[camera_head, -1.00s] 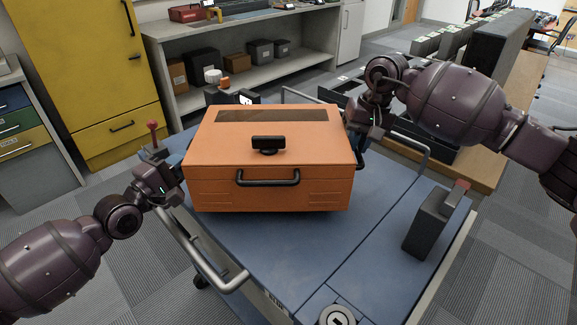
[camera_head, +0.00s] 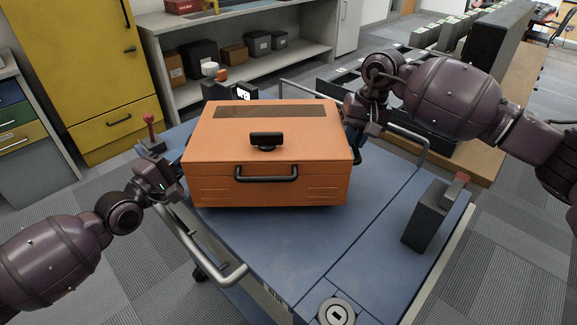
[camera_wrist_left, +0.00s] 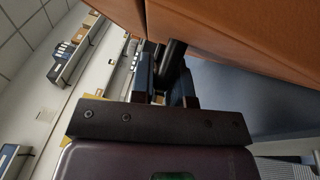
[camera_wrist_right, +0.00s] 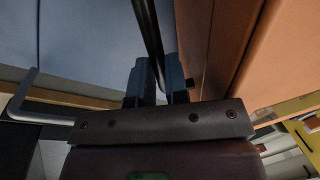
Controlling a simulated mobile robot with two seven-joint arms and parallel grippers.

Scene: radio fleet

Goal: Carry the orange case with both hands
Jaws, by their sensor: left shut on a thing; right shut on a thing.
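The orange case (camera_head: 268,152) has a dark strip on its lid, a black latch and a black front handle. In the head view it is above the blue cart top (camera_head: 300,250); I cannot tell whether it touches it. My left gripper (camera_head: 176,176) is at its left side. In the left wrist view, the left fingers (camera_wrist_left: 167,85) are shut on a dark side handle (camera_wrist_left: 172,62). My right gripper (camera_head: 356,140) is at its right side. In the right wrist view, the right fingers (camera_wrist_right: 160,82) are shut on a dark bar-like handle (camera_wrist_right: 147,35).
The cart has a grey rail (camera_head: 205,250) at front left. A yellow cabinet (camera_head: 90,70) and a grey shelf (camera_head: 240,80) with boxes stand behind. A wooden desk (camera_head: 470,155) is at right.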

